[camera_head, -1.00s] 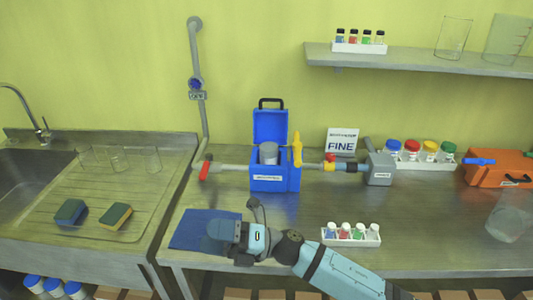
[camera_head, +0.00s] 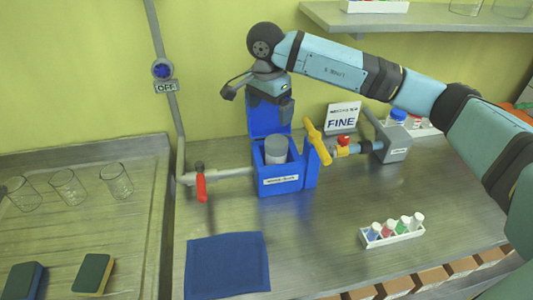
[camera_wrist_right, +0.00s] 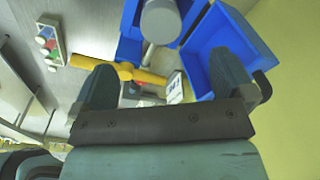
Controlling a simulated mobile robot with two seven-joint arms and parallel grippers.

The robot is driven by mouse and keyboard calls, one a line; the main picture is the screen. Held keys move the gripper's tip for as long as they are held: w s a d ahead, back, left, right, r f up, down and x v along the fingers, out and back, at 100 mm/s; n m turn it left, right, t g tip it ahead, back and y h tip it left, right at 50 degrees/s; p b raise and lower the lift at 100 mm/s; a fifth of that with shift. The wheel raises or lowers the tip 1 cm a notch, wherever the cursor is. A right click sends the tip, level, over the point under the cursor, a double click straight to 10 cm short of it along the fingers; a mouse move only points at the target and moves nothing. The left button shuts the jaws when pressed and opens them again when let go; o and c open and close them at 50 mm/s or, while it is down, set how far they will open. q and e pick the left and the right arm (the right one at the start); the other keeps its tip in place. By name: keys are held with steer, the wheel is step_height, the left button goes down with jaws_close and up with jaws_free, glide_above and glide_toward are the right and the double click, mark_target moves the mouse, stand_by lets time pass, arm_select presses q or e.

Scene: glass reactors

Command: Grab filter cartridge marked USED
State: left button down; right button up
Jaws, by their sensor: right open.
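A grey-white cylinder (camera_head: 276,149), which looks like the filter cartridge, stands upright in an open blue box (camera_head: 278,181) in the pipe line. No USED marking is readable on it. The cylinder also shows at the top of the right wrist view (camera_wrist_right: 161,20). The box's blue lid (camera_head: 263,120) is raised behind it. My right gripper (camera_head: 258,98) is open and empty, above the box near the raised lid. In the right wrist view its fingers (camera_wrist_right: 165,82) are spread, with the cylinder beyond them and apart from them. My left gripper is not in view.
A yellow handle (camera_head: 318,143) stands right of the box, a red handle (camera_head: 201,186) left of it. A FINE sign (camera_head: 342,119) is behind. A rack of small vials (camera_head: 392,230) and a blue mat (camera_head: 227,263) lie in front. The counter between is clear.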

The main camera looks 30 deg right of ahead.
steer(key=p, duration=0.1)
glide_above(276, 141)
steer(key=f, duration=0.7)
steer(key=shift+s+a+f, duration=0.1)
steer(key=shift+s+a, duration=0.05)
steer(key=shift+a, duration=0.05)
steer(key=shift+f+p, duration=0.35)
steer(key=shift+f, duration=0.15)
steer(key=f, duration=0.1)
steer(key=f+p, duration=0.1)
steer(key=f, duration=0.2)
steer(key=shift+d+f, duration=0.3)
steer(key=c, duration=1.3)
steer(key=shift+c, duration=0.2)
